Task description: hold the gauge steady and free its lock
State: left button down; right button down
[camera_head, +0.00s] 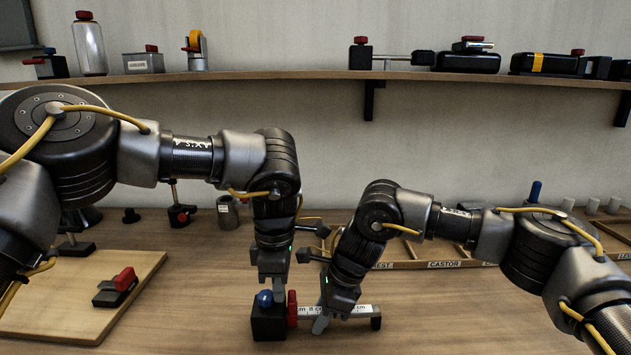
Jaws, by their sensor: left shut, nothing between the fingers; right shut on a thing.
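The gauge lies on the wooden table at the lower centre, with a black block (268,325), a pale scale bar (352,312) running right from it and a dark end piece (376,318). A blue knob (264,299) sits on top of the block, and an upright red part (292,309) stands at its right side. Which one is the lock is not clear. My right gripper (321,324) is shut on the gauge's bar, just right of the red part. My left gripper (278,293) is shut and empty, pointing down just above the block, between the knob and the red part; contact cannot be told.
A wooden board (60,300) with a red-and-black clamp-like piece (117,288) lies at left. A labelled wooden tray (440,255) is behind my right arm. A wall shelf (300,75) holds several devices. The table in front right is clear.

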pick_arm(q)
jog(key=shift+w+a, duration=0.15)
jog(key=shift+w, duration=0.1)
pick_arm(e)
jog(key=shift+d, duration=0.1)
dwell(0.3)
pick_arm(q)
jog(key=shift+d, duration=0.45)
jog(key=shift+r, duration=0.5)
notch_tip(320, 180, up, 5)
jog(key=shift+d, duration=0.1)
